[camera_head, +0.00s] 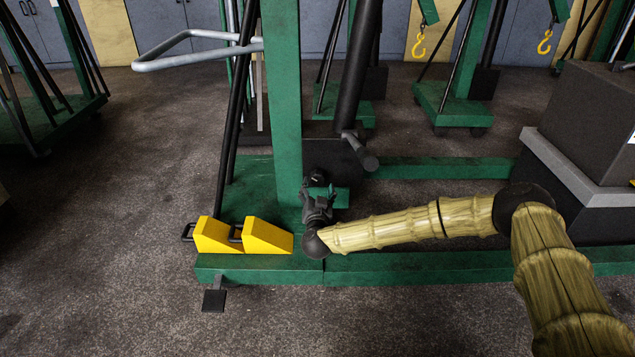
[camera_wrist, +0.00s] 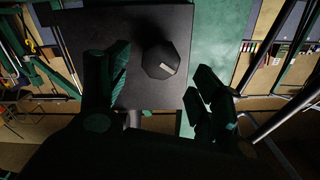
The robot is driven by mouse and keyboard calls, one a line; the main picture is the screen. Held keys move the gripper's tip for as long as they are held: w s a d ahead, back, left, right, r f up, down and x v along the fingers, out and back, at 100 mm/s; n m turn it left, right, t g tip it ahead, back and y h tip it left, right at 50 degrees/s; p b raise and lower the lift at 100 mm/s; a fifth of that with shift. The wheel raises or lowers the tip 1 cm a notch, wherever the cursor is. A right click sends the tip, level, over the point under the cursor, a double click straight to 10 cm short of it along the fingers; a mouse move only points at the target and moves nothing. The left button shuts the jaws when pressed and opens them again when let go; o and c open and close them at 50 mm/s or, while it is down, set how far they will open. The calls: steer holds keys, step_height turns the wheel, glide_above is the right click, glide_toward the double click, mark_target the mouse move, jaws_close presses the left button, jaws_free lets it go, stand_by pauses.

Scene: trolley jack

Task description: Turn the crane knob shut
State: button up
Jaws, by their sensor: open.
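The crane knob (camera_wrist: 163,60) is a dark faceted knob with a small pale label, on a black block (camera_wrist: 150,22) in the wrist view. My gripper (camera_wrist: 160,76) is open, with one finger left of the knob and the other to its right and slightly lower. No contact shows; I cannot tell how deep the knob sits between the fingers. In the head view my gripper (camera_head: 318,199) is at the foot of the crane's green post (camera_head: 281,95), just below the small dark knob (camera_head: 317,176), which it partly hides.
Two yellow wedges (camera_head: 266,237) sit on the crane's green base (camera_head: 255,265), left of my gripper. A grey lever socket (camera_head: 360,152) sticks out above right. A dark box stack (camera_head: 583,165) stands at the right. Bare floor (camera_head: 110,190) lies to the left.

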mark_target(317, 182)
steer(key=w+b, duration=0.2)
steer(key=w, duration=0.3)
steer(key=shift+w+f, duration=0.1)
steer(key=shift+f, duration=0.1)
steer(key=shift+w+r+b, duration=0.15)
steer(key=shift+w+b, duration=0.25)
steer(key=shift+w, duration=0.5)
steer(key=c, duration=1.1)
